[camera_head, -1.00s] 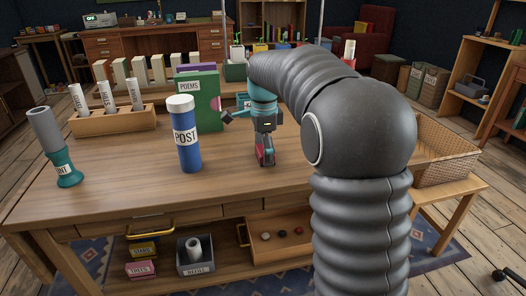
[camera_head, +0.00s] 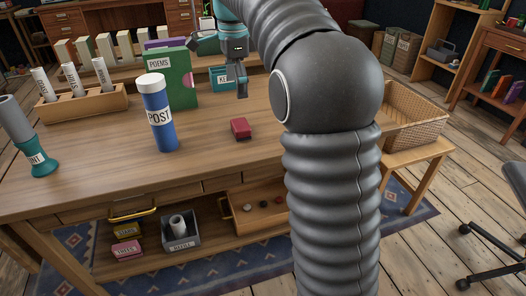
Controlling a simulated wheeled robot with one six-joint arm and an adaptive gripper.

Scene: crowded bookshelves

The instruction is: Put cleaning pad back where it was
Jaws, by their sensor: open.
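A small red block with a dark base, which looks like the cleaning pad (camera_head: 240,128), lies on the wooden table top, right of the blue POST tube. My gripper (camera_head: 242,93) hangs above and behind the pad, fingers pointing down, apart from it. It is open and holds nothing that I can see. My grey ribbed arm covers the right part of the table.
The blue POST tube (camera_head: 160,115) stands left of the pad. The green POEMS book (camera_head: 183,78) and a rack of labelled rolls (camera_head: 84,103) stand behind it. A teal item (camera_head: 37,160) is at the left. A wicker basket (camera_head: 412,118) sits at the right. The table front is clear.

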